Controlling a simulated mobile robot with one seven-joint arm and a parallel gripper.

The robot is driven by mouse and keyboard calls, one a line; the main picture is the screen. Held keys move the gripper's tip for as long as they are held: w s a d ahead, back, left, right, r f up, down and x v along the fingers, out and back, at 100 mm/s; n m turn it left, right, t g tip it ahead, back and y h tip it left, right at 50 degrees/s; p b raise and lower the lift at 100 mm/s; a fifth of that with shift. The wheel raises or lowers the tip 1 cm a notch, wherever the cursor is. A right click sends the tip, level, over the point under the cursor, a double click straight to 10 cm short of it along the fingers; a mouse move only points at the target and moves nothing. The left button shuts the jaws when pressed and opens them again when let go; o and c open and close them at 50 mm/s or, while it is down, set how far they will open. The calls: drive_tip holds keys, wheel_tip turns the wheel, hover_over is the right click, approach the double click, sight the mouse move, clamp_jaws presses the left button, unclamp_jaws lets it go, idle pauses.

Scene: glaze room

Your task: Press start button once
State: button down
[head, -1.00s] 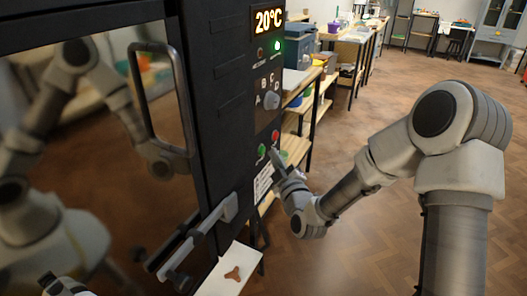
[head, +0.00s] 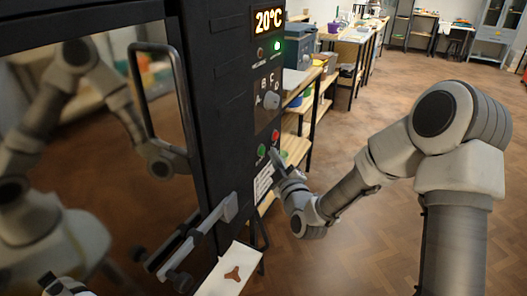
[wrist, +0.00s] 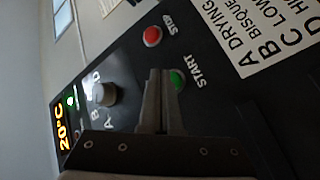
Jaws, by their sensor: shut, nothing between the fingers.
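The green start button (wrist: 177,79) is on the dark kiln panel, beside the word START in the wrist view. It also shows in the head view (head: 262,150), low on the panel. The red stop button (wrist: 152,36) is above it in the wrist view. My gripper (wrist: 160,74) is shut and empty, its fingertips close beside the green button and partly covering its edge. In the head view my gripper (head: 273,156) points at the panel just right of the green button. I cannot tell whether the tips touch the panel.
A grey selector knob (wrist: 105,94) and a lit display reading 20°C (head: 268,21) are on the same panel. A green lamp (head: 277,46) glows. The kiln door handle (head: 165,100) stands out at left. A white board (head: 228,272) sticks out below. Floor at right is clear.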

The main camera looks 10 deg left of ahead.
drive_tip(key=shift+a, duration=0.1)
drive_tip(key=shift+w+a+b, duration=0.15)
drive_tip(key=shift+a+b, duration=0.15)
drive_tip(key=shift+b, duration=0.2)
drive_tip(key=shift+w+a+b, duration=0.15)
drive_tip(key=shift+a+b, duration=0.2)
drive_tip(key=shift+a, duration=0.1)
idle(0.6)
drive_tip(key=shift+d, duration=0.1)
drive_tip(key=shift+s+d+b, duration=0.3)
drive_tip(key=shift+d+b, duration=0.05)
drive_tip(key=shift+d, duration=0.35)
drive_tip(key=shift+d, duration=0.1)
drive_tip(key=d, duration=0.1)
drive_tip(key=s+d+b, duration=0.1)
drive_tip(key=d, duration=0.2)
drive_tip(key=shift+s+d, duration=0.3)
drive_tip(key=shift+s, duration=0.05)
idle(0.6)
